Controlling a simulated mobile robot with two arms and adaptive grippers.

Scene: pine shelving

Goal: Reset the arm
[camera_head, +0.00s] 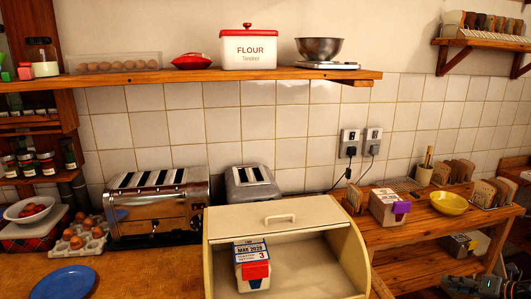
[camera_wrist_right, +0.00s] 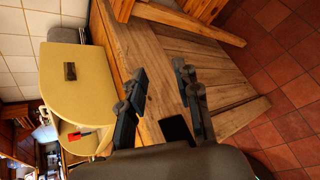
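My right gripper (camera_head: 474,288) shows at the bottom right corner of the head view, below the side table and partly cut off by the frame edge. In the right wrist view the same gripper (camera_wrist_right: 163,88) has its two dark fingers spread apart with nothing between them. Behind the fingers lie wooden boards, and the cream bread bin (camera_wrist_right: 72,82) is to the left, apart from the fingers. My left gripper is in neither view.
A toaster (camera_head: 158,207) and a blue plate (camera_head: 64,282) stand on the left counter. A wooden side table (camera_head: 420,229) bears a yellow bowl (camera_head: 448,203). Tiled floor (camera_wrist_right: 285,100) lies beyond.

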